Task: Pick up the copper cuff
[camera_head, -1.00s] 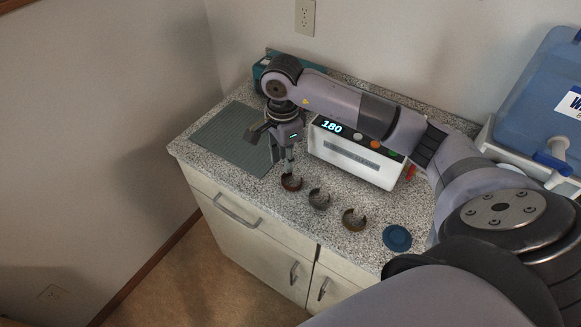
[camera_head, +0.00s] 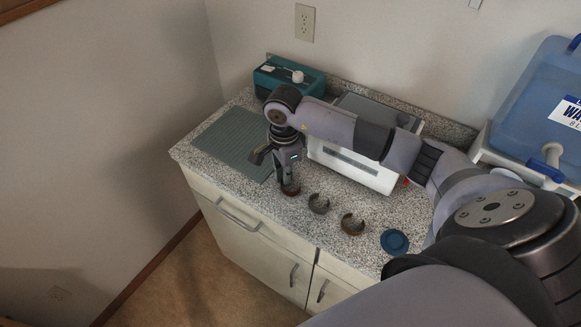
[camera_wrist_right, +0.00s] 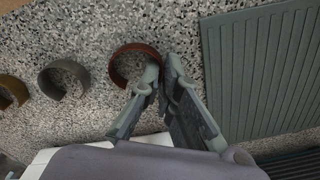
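The copper cuff (camera_head: 290,190), a reddish-brown open ring, stands on the speckled counter, nearest the ribbed mat. It also shows in the right wrist view (camera_wrist_right: 122,56). My right gripper (camera_head: 289,184) points down at it from above. In the right wrist view the fingertips (camera_wrist_right: 163,64) are close together at the right end of the cuff's wall, one inside the ring and one outside. Whether they press on the wall cannot be told. The cuff rests at counter level, partly hidden by the fingers in the head view. My left gripper is not in view.
A grey cuff (camera_head: 318,203) and a brownish-gold cuff (camera_head: 352,224) stand in a row to the right, then a blue disc (camera_head: 394,241). A white box (camera_head: 352,170) stands close behind. The ribbed mat (camera_head: 232,143) lies left; a teal device (camera_head: 288,76) is at the back.

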